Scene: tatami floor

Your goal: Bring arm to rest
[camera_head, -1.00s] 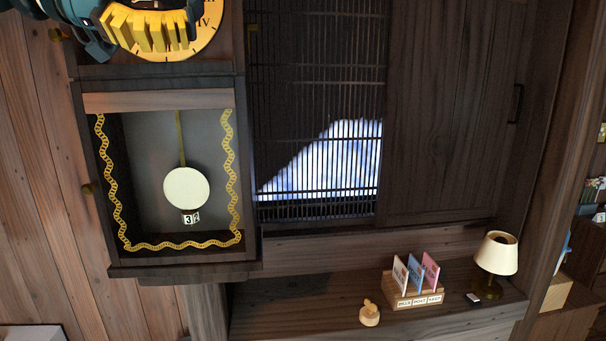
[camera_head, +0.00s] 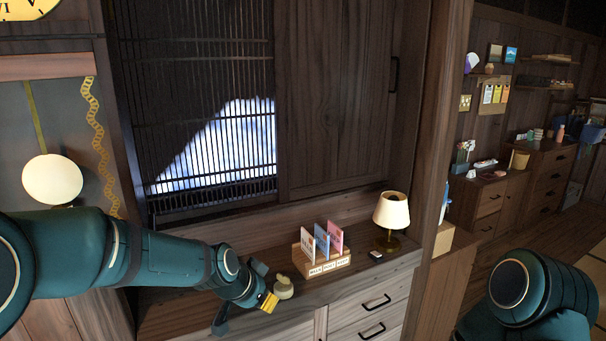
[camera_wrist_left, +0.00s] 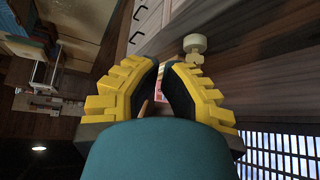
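My left arm comes in from the left in the head view, teal, reaching across in front of the wooden cabinet. Its gripper (camera_head: 262,300), with yellow ridged fingers, points down and right in front of the cabinet top, close in the picture to a small pale figure (camera_head: 284,287). In the left wrist view the two yellow-edged fingers (camera_wrist_left: 164,70) stand with a narrow gap between them, and nothing is held. My right arm shows only as a teal rounded part at the lower right; its gripper is out of view.
A letter holder (camera_head: 322,262) with cards, a small dark-and-white object (camera_head: 377,255) and a lamp (camera_head: 392,212) stand on the cabinet top (camera_head: 180,315). A clock pendulum (camera_head: 52,180) hangs at left. Open floor and a drawer cabinet (camera_head: 545,180) lie at right.

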